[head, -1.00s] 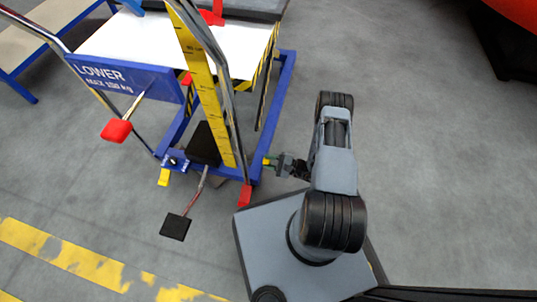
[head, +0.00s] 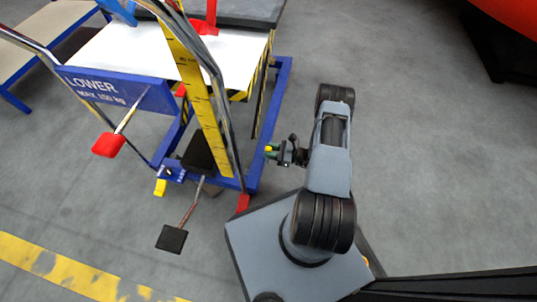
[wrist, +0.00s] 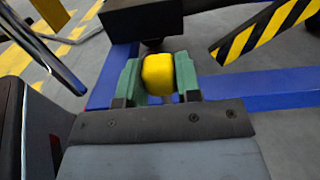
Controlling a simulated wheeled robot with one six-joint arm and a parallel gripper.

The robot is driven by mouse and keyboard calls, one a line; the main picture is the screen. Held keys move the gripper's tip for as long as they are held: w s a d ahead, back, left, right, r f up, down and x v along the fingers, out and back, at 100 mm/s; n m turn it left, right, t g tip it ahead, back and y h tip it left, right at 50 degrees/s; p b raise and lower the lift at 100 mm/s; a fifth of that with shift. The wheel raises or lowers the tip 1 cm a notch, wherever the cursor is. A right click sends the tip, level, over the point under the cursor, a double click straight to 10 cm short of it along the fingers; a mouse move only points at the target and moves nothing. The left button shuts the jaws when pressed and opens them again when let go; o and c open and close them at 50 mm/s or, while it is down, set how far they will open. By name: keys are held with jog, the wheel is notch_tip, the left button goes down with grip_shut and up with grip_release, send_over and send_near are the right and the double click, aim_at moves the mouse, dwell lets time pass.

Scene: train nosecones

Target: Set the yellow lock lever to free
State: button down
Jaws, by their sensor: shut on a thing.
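The yellow lever end (wrist: 158,74) sits between the two green fingers of my gripper (wrist: 158,82) in the wrist view, with both fingers against its sides. In the head view my gripper (head: 270,150) is beside the right rail of the blue trolley frame (head: 276,105), with a small bit of yellow at its tip. The lever's shaft and pivot are hidden. Another yellow pedal-like piece (head: 160,187) sticks out at the trolley's near left end, with small unreadable labels beside it.
A black foot pedal (head: 171,238) and a red-handled lever (head: 109,145) jut from the trolley's near side. A yellow scale mast (head: 205,110) rises above it. A black block (wrist: 142,18) is just beyond the held lever. The floor to the right is open.

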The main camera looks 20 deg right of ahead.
jog(key=shift+w+d+m, duration=0.15)
jog(key=shift+d+m, duration=0.15)
jog(key=c, duration=1.1)
grip_release()
jog(key=shift+d, duration=0.1)
jog(key=o, duration=0.3)
jog(key=shift+a, duration=0.2)
jog(key=p+v, duration=0.2)
jog(key=v, duration=1.2)
jog(key=shift+p, duration=0.3)
